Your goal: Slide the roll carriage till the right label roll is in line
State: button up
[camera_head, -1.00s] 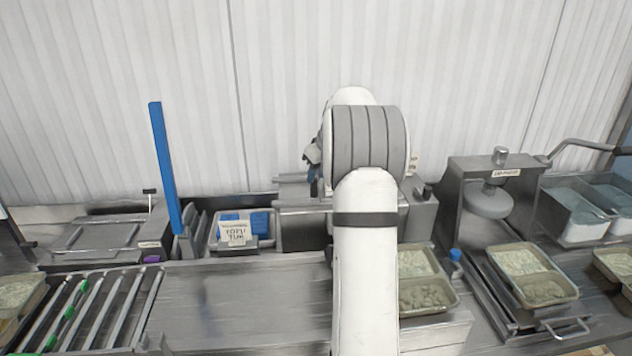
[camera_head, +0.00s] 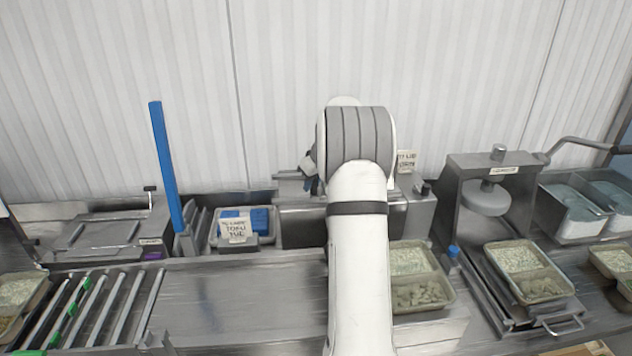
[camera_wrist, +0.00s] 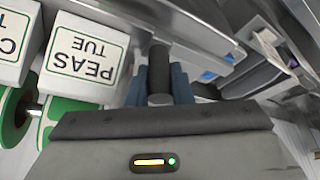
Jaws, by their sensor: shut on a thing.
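In the wrist view my gripper (camera_wrist: 158,94) has its blue fingers on both sides of a dark round handle (camera_wrist: 159,68) and is shut on it. At the left of that view are a white label reading PEAS TUE (camera_wrist: 85,62) and a second, partly cut-off label (camera_wrist: 14,45), both upside down. Green-edged label rolls (camera_wrist: 70,116) show below them, partly hidden by my gripper. In the head view my arm hides the handle and most of the roll unit (camera_head: 297,225). A small printed card (camera_head: 406,160) shows just right of the arm. Alignment cannot be told.
A tray with a TOFU TUE label (camera_head: 236,230) and a blue post (camera_head: 167,170) stand left of my arm. Rollers (camera_head: 95,310) lie at front left. Food trays (camera_head: 420,293) and a press (camera_head: 487,200) stand on the right. The steel surface left of my arm is clear.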

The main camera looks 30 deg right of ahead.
grip_shut()
jog(key=shift+w+a+b, duration=0.15)
jog(key=shift+a+b, duration=0.15)
jog(key=shift+b, duration=0.05)
jog(key=w+a+b, duration=0.3)
jog(key=w+a, duration=0.3)
jog(key=a, duration=0.7)
jog(key=shift+w, duration=0.15)
jog(key=shift+a+r, duration=0.15)
jog(key=o, duration=0.6)
grip_release()
jog(key=shift+w+a, duration=0.1)
jog(key=shift+a, duration=0.05)
